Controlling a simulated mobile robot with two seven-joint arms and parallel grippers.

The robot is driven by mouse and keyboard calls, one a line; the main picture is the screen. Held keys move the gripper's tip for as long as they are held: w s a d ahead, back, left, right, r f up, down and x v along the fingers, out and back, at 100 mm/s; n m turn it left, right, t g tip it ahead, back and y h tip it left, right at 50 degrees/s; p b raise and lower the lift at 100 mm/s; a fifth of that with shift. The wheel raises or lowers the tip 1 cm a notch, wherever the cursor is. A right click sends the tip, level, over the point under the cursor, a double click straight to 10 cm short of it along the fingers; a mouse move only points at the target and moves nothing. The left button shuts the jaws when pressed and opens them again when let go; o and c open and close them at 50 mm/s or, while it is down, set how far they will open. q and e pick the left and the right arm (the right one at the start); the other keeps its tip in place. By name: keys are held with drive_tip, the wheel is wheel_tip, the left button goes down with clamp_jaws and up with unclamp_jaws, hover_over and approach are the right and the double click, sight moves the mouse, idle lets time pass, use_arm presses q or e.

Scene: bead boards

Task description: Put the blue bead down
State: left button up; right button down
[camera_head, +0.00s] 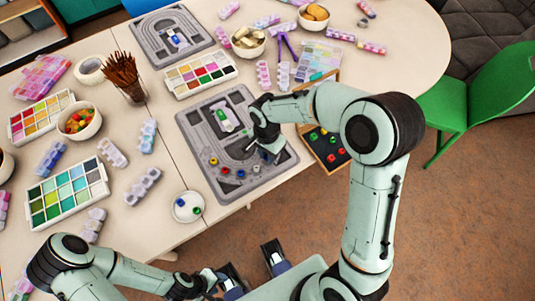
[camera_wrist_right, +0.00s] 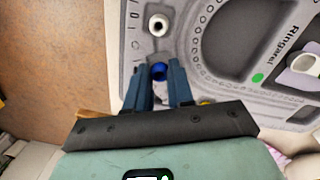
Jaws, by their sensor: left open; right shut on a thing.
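The blue bead (camera_wrist_right: 158,72) is between the fingertips of my right gripper (camera_wrist_right: 160,80) in the right wrist view. It is low over the edge strip of the grey bead board (camera_wrist_right: 185,55), close to a white bead (camera_wrist_right: 158,25). I cannot tell whether it touches the board. In the head view my right gripper (camera_head: 272,153) is over the right part of the bead board (camera_head: 208,180), and the held bead is hidden there. My left gripper (camera_head: 251,268) is open and empty, off the table's front edge.
A wooden tray (camera_head: 335,167) with several coloured beads stands right of the board. A white saucer (camera_head: 178,214) with a few beads is at the front left. A second grey board (camera_head: 150,47) lies farther back. Paint-like palettes, bowls and bead boxes crowd the left and back.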

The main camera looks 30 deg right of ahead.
drive_tip(key=shift+f, duration=0.3)
drive_tip(key=shift+f, duration=0.3)
drive_tip(key=shift+s+f+b, duration=0.3)
drive_tip(key=shift+f+b, duration=0.1)
drive_tip(key=shift+b, duration=0.1)
drive_tip(key=c, duration=1)
unclamp_jaws()
drive_tip(key=shift+r+p, duration=0.3)
drive_tip(key=shift+r, duration=0.05)
drive_tip(key=r, duration=0.4)
drive_tip(key=r+p, duration=0.1)
drive_tip(key=r, duration=0.3)
drive_tip(key=w+r+p, duration=0.1)
drive_tip(key=r, duration=0.3)
drive_tip(key=shift+w+r, duration=0.1)
drive_tip(key=shift+r, duration=0.3)
